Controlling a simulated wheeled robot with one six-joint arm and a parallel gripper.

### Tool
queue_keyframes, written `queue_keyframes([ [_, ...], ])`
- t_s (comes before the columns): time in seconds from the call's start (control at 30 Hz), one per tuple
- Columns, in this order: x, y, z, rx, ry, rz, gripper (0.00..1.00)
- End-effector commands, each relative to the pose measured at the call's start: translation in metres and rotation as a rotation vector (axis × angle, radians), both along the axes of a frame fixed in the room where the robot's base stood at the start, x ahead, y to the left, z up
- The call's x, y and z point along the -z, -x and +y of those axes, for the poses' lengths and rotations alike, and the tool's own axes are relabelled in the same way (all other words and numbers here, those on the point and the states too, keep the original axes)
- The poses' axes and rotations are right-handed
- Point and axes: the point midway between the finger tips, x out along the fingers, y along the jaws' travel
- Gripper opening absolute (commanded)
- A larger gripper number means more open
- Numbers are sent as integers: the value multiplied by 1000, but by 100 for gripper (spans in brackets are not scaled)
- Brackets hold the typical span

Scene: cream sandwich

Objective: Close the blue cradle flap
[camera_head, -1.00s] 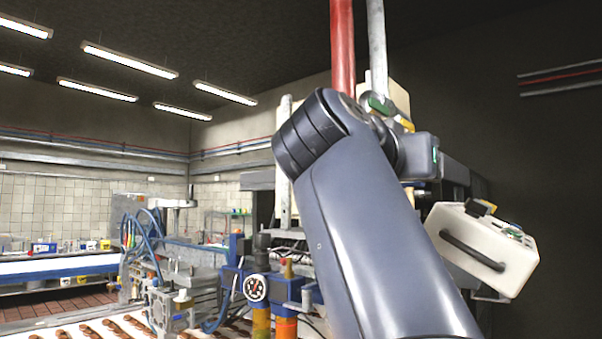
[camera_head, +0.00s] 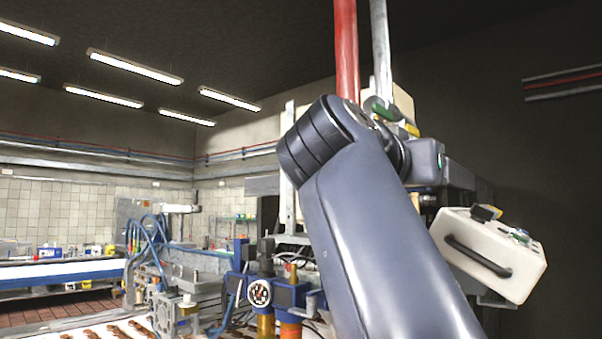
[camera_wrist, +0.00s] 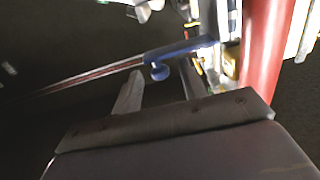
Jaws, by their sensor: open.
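In the head view, my arm hides the gripper, and I cannot make out the flap.
A red vertical pipe (camera_wrist: 264,55) stands close on the right in the wrist view; it also rises behind my arm in the head view (camera_head: 346,50). A white box with a black handle (camera_head: 490,255) is to the right. Blue machine parts (camera_head: 290,293) and a conveyor (camera_head: 95,330) lie left.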

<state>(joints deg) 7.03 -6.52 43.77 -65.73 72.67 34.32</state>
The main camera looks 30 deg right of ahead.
Motion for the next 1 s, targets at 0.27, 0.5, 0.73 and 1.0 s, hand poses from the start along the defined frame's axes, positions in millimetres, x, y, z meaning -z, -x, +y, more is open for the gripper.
queue_keyframes([
  [0.27,0,6,18,-6,1,0,40],
  [0.5,0,13,37,-7,1,1,40],
  [0.73,0,21,54,-6,0,0,40],
  [1.0,0,29,73,-6,1,0,40],
])
